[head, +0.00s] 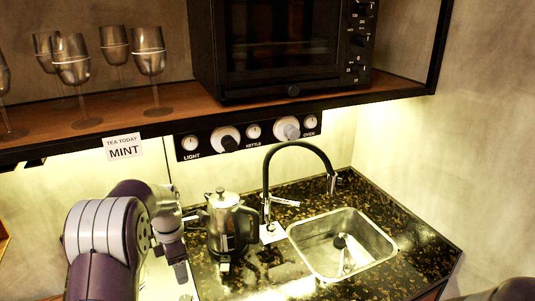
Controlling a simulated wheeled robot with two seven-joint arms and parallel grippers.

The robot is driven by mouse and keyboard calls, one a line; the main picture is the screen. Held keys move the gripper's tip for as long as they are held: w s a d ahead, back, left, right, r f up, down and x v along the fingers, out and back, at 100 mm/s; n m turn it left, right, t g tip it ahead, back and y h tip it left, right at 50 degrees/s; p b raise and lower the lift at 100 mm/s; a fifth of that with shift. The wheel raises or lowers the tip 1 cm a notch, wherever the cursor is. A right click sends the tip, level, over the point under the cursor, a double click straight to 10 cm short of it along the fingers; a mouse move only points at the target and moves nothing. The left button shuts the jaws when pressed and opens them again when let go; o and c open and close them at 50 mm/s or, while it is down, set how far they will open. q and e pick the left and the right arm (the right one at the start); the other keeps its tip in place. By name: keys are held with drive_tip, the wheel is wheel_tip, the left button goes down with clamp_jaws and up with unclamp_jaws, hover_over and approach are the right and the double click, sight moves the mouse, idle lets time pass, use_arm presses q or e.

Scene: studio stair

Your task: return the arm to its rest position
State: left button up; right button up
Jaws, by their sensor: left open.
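My left arm comes in from the lower left, a bulky purple and grey arm bent at its joint. Its gripper (181,268) points down, left of the kettle, over a pale surface. The gripper is open, and I see nothing between its fingers. The kettle (222,232), dark and silver with a lidded top, stands on the dark speckled counter just right of the gripper. A gap between them is hard to judge. My right gripper is not in view; only a dark rounded piece shows at the lower right corner.
A sink (343,246) with a tall black faucet (296,148) is right of the kettle. Above are a control panel (253,132), a shelf with wine glasses (148,55), an oven (285,45) and a MINT sign (124,148). Speckled counter (420,250) lies bare right of the sink.

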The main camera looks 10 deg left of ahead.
use_arm(q)
drive_tip(key=s+d+m, duration=0.6)
drive_tip(key=s+m, duration=0.4)
drive_tip(key=m, duration=0.2)
drive_tip(key=s+d+m+t, duration=0.1)
drive_tip(key=s+d+m, duration=0.5)
drive_tip(key=s+m, duration=0.4)
drive_tip(key=m, duration=0.3)
drive_tip(key=shift+m, duration=0.3)
drive_tip(key=shift+s+f, duration=0.1)
drive_tip(key=shift+s, duration=0.05)
